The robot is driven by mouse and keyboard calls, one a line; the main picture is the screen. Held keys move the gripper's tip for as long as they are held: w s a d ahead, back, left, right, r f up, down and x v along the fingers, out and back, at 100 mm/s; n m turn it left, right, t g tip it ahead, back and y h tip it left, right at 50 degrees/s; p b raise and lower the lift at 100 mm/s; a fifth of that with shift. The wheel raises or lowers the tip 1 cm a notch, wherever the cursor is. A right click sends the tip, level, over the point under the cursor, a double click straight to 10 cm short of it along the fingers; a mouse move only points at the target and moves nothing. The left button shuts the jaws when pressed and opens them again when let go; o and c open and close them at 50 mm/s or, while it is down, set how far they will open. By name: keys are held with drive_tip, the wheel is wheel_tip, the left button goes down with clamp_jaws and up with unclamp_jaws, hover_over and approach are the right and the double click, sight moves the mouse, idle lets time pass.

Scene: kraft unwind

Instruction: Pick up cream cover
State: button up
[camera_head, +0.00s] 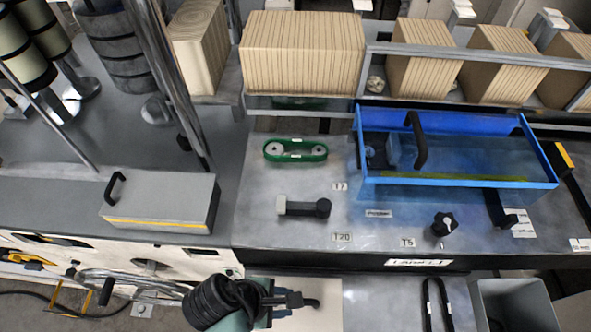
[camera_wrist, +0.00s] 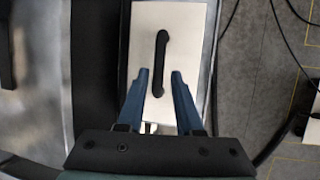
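The cream cover (camera_wrist: 144,25) is a flat pale rectangular plate with a black bar handle (camera_wrist: 161,50) along its middle in the wrist view. My gripper (camera_wrist: 159,76) is open, with its two blue fingers on either side of the handle's lower end in the picture. I cannot tell how far the fingertips are above the cover. In the head view, the cover (camera_head: 326,292) lies at the bottom centre, partly hidden by my gripper (camera_head: 297,302).
A blue-framed clear box (camera_head: 450,185) with a black handle stands on the grey bench, near a green belt piece (camera_head: 296,150). A grey box (camera_head: 160,201) with a yellow stripe is at left. A black looped strap (camera_head: 437,300) and a grey bin (camera_head: 515,303) are right of the cover.

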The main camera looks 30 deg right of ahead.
drive_tip(key=p+x, duration=0.1)
drive_tip(key=x, duration=0.4)
drive_tip(key=shift+s+d, duration=0.1)
drive_tip(key=shift+d, duration=0.1)
drive_tip(key=shift+c, duration=0.3)
clamp_jaws()
